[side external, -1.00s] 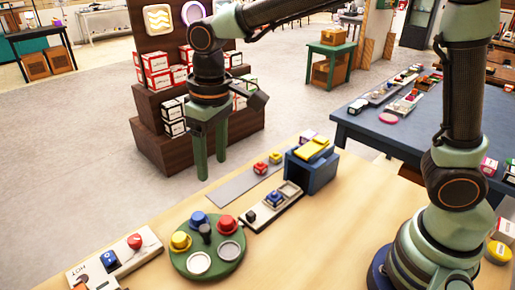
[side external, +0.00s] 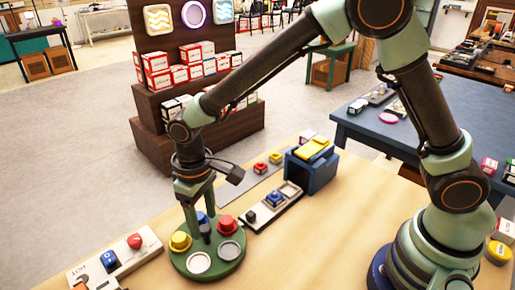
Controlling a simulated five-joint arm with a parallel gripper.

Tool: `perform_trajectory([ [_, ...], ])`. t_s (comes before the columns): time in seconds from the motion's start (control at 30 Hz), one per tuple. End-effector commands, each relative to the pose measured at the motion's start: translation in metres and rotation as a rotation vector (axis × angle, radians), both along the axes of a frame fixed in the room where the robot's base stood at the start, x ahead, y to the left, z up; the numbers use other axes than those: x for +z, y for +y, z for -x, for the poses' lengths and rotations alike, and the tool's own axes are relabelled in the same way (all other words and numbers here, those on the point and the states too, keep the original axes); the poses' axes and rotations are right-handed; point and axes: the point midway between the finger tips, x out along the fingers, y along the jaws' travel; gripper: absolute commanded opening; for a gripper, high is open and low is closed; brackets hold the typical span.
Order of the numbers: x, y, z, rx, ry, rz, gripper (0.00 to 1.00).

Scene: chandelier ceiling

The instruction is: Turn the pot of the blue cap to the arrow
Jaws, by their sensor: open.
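A round dark green plate (side external: 232,267) lies on the light wooden table. It carries a blue cap (side external: 202,217) at the back, a yellow cap (side external: 180,242) at the left and a red cap (side external: 227,224) at the right. A dark post stands in the middle, and two pale round spots are at the front. My gripper (side external: 199,222) points down over the back of the plate. Its fingers are open, one at each side of the blue cap in this view, and partly hide it. I cannot tell whether they touch it. I cannot make out an arrow.
A panel with a blue switch (side external: 109,259) and a red knob (side external: 135,241) lies to the left. A board with a blue button (side external: 274,199) lies to the right, beside a blue box (side external: 313,172) with a yellow top.

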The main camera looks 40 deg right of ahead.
Motion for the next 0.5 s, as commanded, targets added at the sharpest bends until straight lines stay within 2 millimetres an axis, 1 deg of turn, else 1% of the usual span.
perform_trajectory([
  [0.03,-0.006,0.0,0.0,0.0,0.001,0.0,0.62],
  [0.13,-0.012,0.0,0.0,0.0,0.001,0.0,0.62],
  [0.47,-0.016,0.0,0.0,0.0,-0.002,-0.001,0.62],
  [0.5,-0.016,0.0,0.0,0.0,-0.001,0.0,0.55],
])
